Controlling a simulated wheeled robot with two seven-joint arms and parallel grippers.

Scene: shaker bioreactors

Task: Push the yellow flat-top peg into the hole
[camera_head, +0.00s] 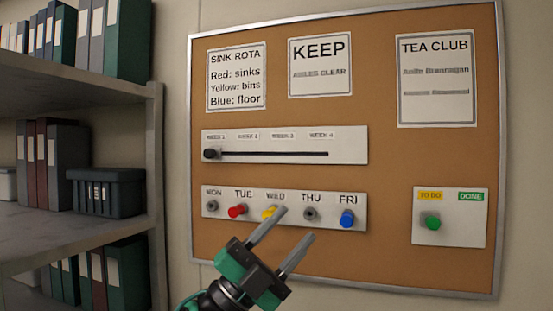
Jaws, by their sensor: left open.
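The yellow peg (268,213) sits at the WED place on the white weekday strip (330,203) and is partly hidden by my gripper's finger. Whether its top is flat, and how deep it sits, I cannot tell. The grey holes under MON (212,206) and THU (311,214) look empty. A red peg (236,212) is at TUE and a blue peg (347,219) at FRI. My left gripper (296,223) is open and empty in front of the strip, one fingertip overlapping the yellow peg's right side in the picture. My right gripper is not in view.
The strip is on a framed cork board (400,165). Above it is a slider panel (345,145) with a dark knob at its left end. A TO DO / DONE panel (463,233) with a green peg is at right. Shelves (100,225) with binders stand at left.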

